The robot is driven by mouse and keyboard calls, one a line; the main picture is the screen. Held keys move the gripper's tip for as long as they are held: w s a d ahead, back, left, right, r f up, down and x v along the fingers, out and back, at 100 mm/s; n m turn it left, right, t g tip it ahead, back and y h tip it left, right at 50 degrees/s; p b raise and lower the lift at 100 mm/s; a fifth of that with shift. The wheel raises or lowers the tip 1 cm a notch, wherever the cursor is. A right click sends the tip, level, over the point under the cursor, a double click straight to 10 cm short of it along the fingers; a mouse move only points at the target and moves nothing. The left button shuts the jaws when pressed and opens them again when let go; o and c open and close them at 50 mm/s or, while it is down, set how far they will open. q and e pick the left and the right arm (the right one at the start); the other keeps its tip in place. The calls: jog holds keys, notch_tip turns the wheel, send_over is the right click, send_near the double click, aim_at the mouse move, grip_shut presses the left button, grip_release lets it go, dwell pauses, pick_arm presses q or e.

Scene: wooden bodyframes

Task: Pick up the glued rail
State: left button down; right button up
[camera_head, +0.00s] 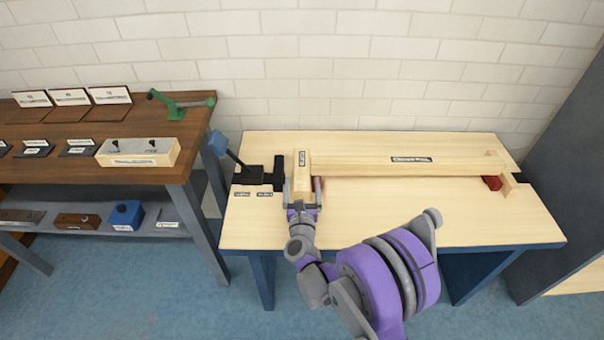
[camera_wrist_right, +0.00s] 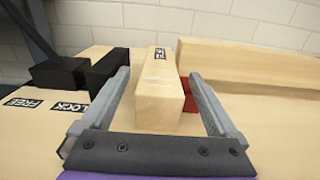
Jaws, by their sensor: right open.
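A long pale wooden rail (camera_head: 365,168) lies across the light bench top, with a dark label whose text is too small to read surely. A short upright-edged wooden block (camera_head: 302,162), also labelled, lies crosswise at its left end; it shows in the right wrist view (camera_wrist_right: 160,85), with the long rail (camera_wrist_right: 255,65) right of it. I cannot tell whether they are joined. My right gripper (camera_head: 303,196) is open, its fingers on either side of the short block's near end. The gripper also shows in the right wrist view (camera_wrist_right: 159,80). My left gripper is out of view.
A black clamp (camera_head: 258,175) with a blue-ended lever stands left of the block, beside FREE and LOCK labels. Red pads (camera_head: 493,183) sit under the rail. A dark wooden shelf table (camera_head: 60,160) stands left. The bench front is clear.

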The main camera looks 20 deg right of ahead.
grip_shut()
dwell(0.3)
